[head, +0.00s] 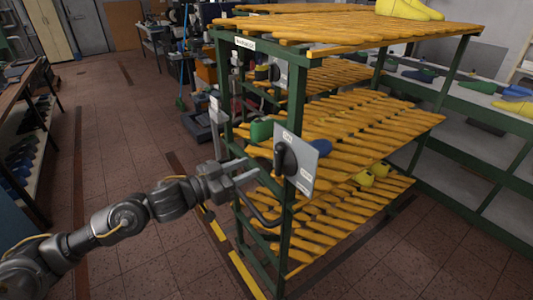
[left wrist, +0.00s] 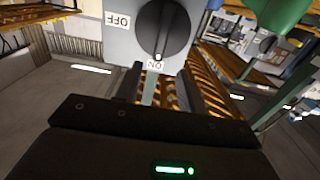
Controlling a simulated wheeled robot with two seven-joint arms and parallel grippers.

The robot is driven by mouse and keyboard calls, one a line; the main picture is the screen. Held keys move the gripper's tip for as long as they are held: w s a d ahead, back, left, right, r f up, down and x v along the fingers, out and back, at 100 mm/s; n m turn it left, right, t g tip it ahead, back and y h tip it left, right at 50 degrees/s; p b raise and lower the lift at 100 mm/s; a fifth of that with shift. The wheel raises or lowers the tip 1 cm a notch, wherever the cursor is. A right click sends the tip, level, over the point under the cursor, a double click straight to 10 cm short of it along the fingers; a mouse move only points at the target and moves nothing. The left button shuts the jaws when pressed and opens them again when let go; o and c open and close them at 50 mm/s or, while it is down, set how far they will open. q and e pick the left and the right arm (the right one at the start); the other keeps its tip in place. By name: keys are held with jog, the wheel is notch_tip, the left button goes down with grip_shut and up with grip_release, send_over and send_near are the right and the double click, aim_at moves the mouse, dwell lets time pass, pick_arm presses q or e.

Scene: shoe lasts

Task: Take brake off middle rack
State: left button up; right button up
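The rack (head: 298,100) is a green frame with several levels of orange slatted shelves. A grey brake panel (head: 309,155) with a black rotary knob (head: 284,159) is on its near side, by the middle shelf. In the left wrist view the knob (left wrist: 163,30) has its white mark at the ON label (left wrist: 155,66); the OFF label (left wrist: 117,19) is at the upper left. My left gripper (head: 255,167) is just left of and below the knob. Its two fingers (left wrist: 162,90) are apart and empty, with the knob beyond them. My right gripper is not in view.
A side shelf unit (head: 490,105) stands at right. The tiled floor at left is clear.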

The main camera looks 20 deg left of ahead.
aim_at(276, 156)
pick_arm(q)
jog(key=p+x, duration=0.2)
jog(key=x, duration=0.6)
jog(key=shift+w+d+r, duration=0.1)
jog(key=shift+w+d, duration=0.05)
jog(key=shift+w, duration=0.05)
jog(key=shift+w+d+p, duration=0.3)
